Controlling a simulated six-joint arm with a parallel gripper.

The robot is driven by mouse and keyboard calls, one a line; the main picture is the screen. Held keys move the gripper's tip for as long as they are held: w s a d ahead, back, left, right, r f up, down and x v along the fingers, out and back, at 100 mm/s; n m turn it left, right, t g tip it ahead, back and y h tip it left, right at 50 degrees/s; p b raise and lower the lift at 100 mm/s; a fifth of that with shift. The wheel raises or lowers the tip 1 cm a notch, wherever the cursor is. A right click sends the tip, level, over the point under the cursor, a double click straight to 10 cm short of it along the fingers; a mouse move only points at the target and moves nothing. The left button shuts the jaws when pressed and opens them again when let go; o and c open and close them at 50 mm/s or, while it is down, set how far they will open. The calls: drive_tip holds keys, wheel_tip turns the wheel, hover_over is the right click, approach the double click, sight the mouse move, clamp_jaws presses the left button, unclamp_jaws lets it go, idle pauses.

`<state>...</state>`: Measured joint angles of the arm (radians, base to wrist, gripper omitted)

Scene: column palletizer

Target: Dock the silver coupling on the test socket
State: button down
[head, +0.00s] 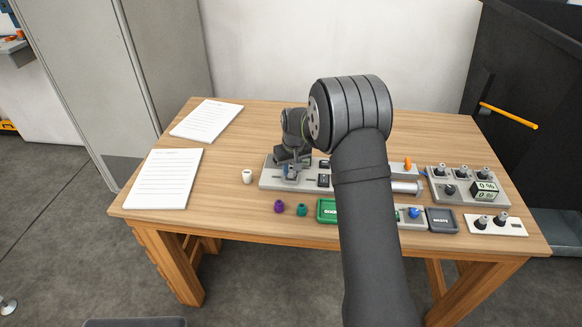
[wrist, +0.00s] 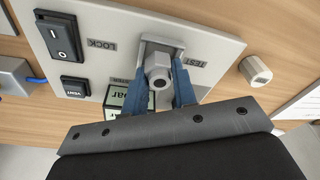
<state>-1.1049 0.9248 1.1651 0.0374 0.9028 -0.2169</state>
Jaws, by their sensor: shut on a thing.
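My gripper (wrist: 160,90) has blue fingers and is shut on the silver coupling (wrist: 158,68), a grey piece with a dark round hole in its near end. The coupling is held over the part of the grey panel (wrist: 215,48) marked TEST. A grey bracket-like piece, apparently the test socket (wrist: 163,42), shows just behind it. I cannot tell whether the coupling is seated or only touching. In the head view my gripper (head: 291,174) is low over the panel's left end (head: 268,179); the coupling is not clear there.
A pale cap-like piece (wrist: 256,70) stands beside the panel's TEST end. The LOCK switch (wrist: 60,37), VENT switch (wrist: 75,87) and a partly hidden display (wrist: 115,98) are close by. Purple (head: 279,206) and teal (head: 302,209) pieces stand in front. Papers (head: 163,178) lie left.

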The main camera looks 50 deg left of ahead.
drive_tip(key=shift+f, duration=0.3)
drive_tip(key=shift+r, duration=0.35)
drive_tip(key=shift+r, duration=0.4)
idle(0.4)
drive_tip(key=shift+f, duration=0.75)
idle(0.4)
drive_tip(key=c, duration=1.5)
unclamp_jaws()
drive_tip(key=shift+o, duration=0.2)
wheel_tip(320, 180, up, 11)
drive_tip(key=d, duration=0.1)
drive_tip(key=shift+s+d, duration=0.2)
drive_tip(key=shift+d, duration=0.1)
